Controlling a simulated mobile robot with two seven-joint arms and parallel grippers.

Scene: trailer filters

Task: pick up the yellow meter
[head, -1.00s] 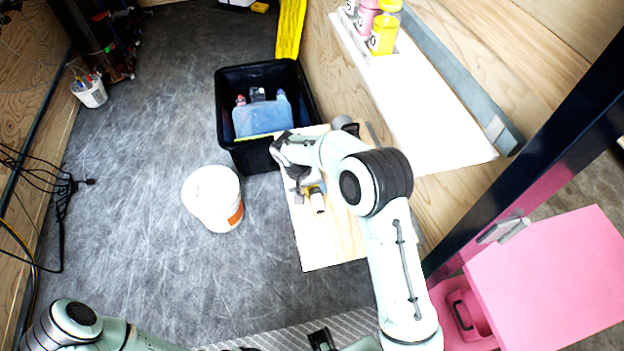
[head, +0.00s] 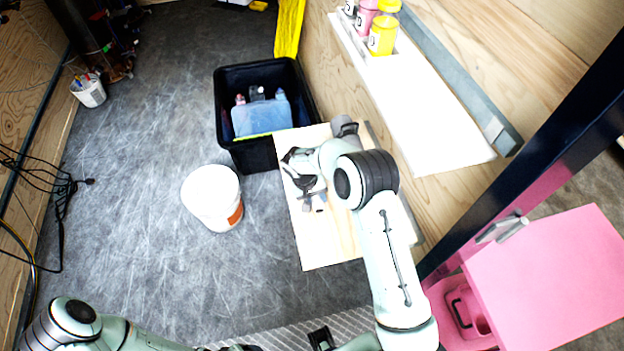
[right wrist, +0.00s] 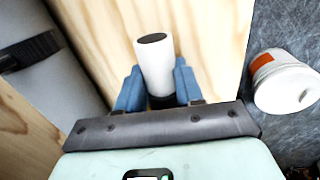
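My right gripper (head: 312,199) is low over the pale wooden board (head: 325,250) in the head view. A small whitish part shows at its fingertips, mostly hidden by the gripper. In the right wrist view, a white cylinder with a dark end (right wrist: 155,65) stands out between the two blue fingers (right wrist: 160,88). The fingers flank it closely; I cannot tell whether they press on it. No yellow of the meter shows clearly now.
A white bucket (head: 212,198) stands left of the board. A black crate (head: 255,150) with bottles is behind it. A white shelf (head: 430,120) with pink and yellow bottles is on the wall at right. A pink cabinet (head: 550,280) stands at front right.

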